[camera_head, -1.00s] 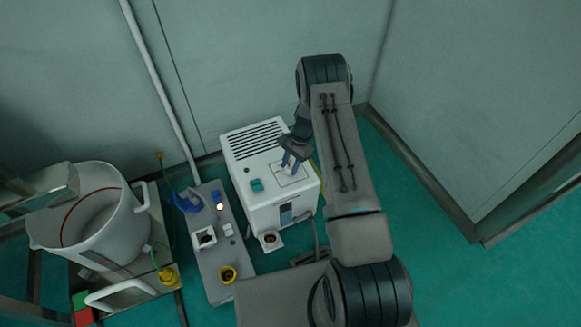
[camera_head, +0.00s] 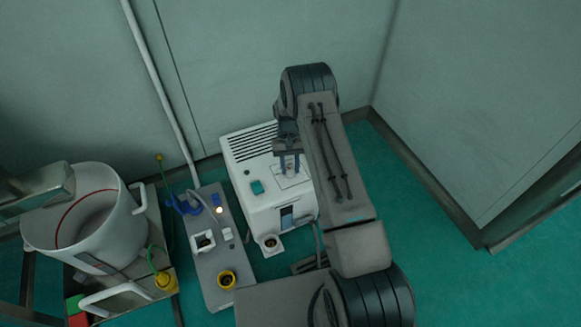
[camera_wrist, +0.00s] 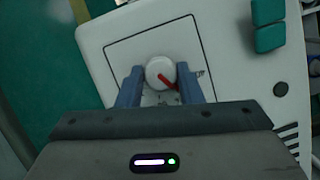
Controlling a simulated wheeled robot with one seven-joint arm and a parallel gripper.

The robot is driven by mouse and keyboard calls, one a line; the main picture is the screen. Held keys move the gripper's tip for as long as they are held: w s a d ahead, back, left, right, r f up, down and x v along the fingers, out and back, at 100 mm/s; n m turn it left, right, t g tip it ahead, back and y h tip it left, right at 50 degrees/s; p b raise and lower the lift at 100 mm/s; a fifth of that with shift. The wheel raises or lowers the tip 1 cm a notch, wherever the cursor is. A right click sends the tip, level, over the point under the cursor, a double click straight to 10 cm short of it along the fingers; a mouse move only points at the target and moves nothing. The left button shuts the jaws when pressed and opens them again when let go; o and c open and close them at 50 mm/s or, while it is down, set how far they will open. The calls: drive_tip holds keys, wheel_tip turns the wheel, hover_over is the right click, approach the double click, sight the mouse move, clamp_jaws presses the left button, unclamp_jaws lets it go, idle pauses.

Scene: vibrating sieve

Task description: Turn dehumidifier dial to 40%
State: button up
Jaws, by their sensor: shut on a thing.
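The dehumidifier (camera_head: 262,211) is a white box with a slotted top, standing on the floor against the back wall. Its dial (camera_wrist: 160,72) is a round white knob with a red pointer, inside a dark square outline on the top face. In the wrist view the pointer slants toward the lower right; the scale marks are too small and partly hidden to read. My gripper (camera_wrist: 160,85) is shut on the dial, one blue-grey finger on each side. In the head view my gripper (camera_head: 289,163) reaches down onto the top face and hides the dial.
Teal buttons (camera_wrist: 269,25) sit on the same top face. Left of the dehumidifier is a grey panel (camera_head: 213,266) with sockets and a lit lamp. Further left is a large white pot (camera_head: 95,225). Walls close in behind; green floor (camera_head: 440,270) is free at right.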

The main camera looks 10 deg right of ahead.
drive_tip(key=n+h, duration=0.1)
drive_tip(key=n, duration=0.2)
drive_tip(key=shift+a+n, duration=0.1)
drive_tip(key=shift+n, duration=0.2)
drive_tip(key=shift+s+n+t+h, duration=0.15)
drive_tip(key=shift+n+h, duration=0.3)
drive_tip(key=shift+n, duration=0.45)
drive_tip(key=shift+w+n+t+h, duration=0.1)
drive_tip(key=shift+n+t+h, duration=0.25)
drive_tip(key=shift+n, duration=0.55)
drive_tip(key=o, duration=1)
drive_tip(key=shift+a, duration=0.1)
drive_tip(key=p+v, duration=0.3)
drive_tip(key=v, duration=1)
drive_tip(key=shift+a+r+p, duration=0.15)
drive_tip(key=shift+r+p, duration=0.2)
